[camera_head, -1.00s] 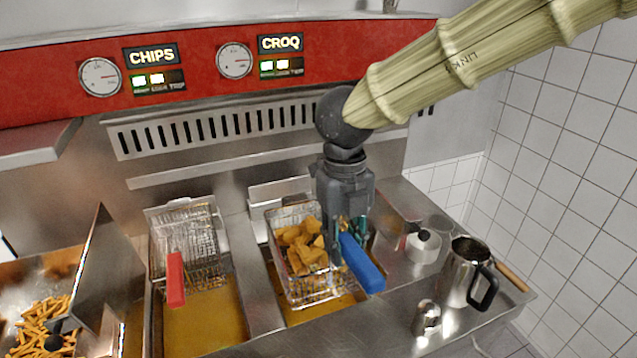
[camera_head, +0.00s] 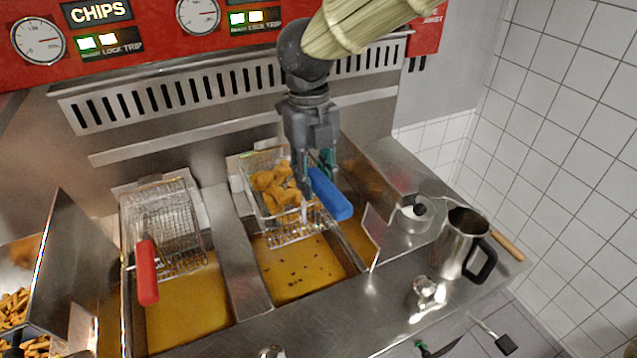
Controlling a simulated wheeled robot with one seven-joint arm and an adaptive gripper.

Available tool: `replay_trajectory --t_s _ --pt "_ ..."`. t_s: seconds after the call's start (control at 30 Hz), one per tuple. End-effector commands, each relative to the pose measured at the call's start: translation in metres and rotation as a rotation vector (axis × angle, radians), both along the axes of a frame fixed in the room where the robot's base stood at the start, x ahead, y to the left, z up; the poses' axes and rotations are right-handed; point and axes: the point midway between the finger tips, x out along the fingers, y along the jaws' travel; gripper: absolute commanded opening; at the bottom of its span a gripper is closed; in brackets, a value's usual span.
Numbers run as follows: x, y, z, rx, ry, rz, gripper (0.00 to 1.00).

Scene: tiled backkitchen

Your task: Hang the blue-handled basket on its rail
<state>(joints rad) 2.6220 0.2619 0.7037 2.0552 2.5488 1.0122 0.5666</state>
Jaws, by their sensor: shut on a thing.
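The blue-handled basket (camera_head: 262,212) is a wire basket with brown fried pieces (camera_head: 275,187) in it. It is at the back of the right oil vat (camera_head: 300,272), with bare oil showing in front of it. My gripper (camera_head: 318,168) points down and is shut on the basket at the inner end of its blue handle (camera_head: 331,195). A pale upright plate (camera_head: 238,165) shows behind the basket, which partly hides it. I cannot tell whether the basket touches the rail there.
The red-handled basket (camera_head: 165,225) is at the back of the left vat (camera_head: 185,310). A steel jug (camera_head: 458,243) and a lidded pot (camera_head: 414,212) stand on the counter to the right. A thin upright metal plate (camera_head: 374,237) stands between the right vat and them.

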Motion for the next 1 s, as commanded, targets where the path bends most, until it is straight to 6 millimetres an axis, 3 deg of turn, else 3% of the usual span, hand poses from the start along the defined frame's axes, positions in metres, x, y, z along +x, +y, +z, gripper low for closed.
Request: replay_trajectory --t_s 1.0 --pt "0.068 0.029 0.003 0.003 -0.001 0.001 0.00"
